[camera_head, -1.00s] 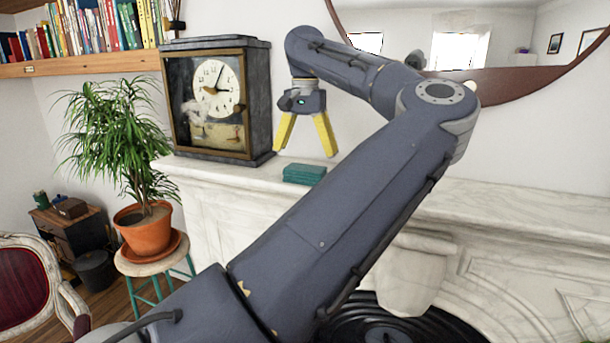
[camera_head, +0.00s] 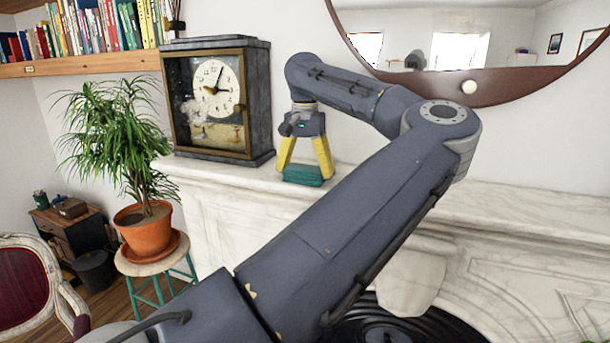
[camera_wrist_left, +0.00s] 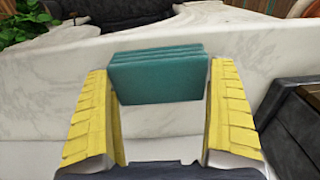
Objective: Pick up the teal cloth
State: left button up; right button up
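The teal cloth (camera_head: 303,175) is a folded stack lying on the marble mantel, right of the clock. It also shows in the left wrist view (camera_wrist_left: 158,79), between the yellow fingers and toward their tips. My left gripper (camera_head: 305,175) is open and points down over the cloth, with one yellow finger at each side of it. My right gripper is not in view.
A dark clock (camera_head: 218,98) stands on the mantel (camera_head: 480,203) close left of the gripper. A round mirror (camera_head: 480,95) hangs behind my arm. A potted plant (camera_head: 146,232) sits on a stool at left. The mantel to the right looks clear.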

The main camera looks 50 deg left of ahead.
aim_at(305, 167)
pick_arm(q)
jog(key=c, duration=0.6)
jog(key=shift+r, duration=0.1)
notch_tip(305, 167, up, 20)
dwell(0.5)
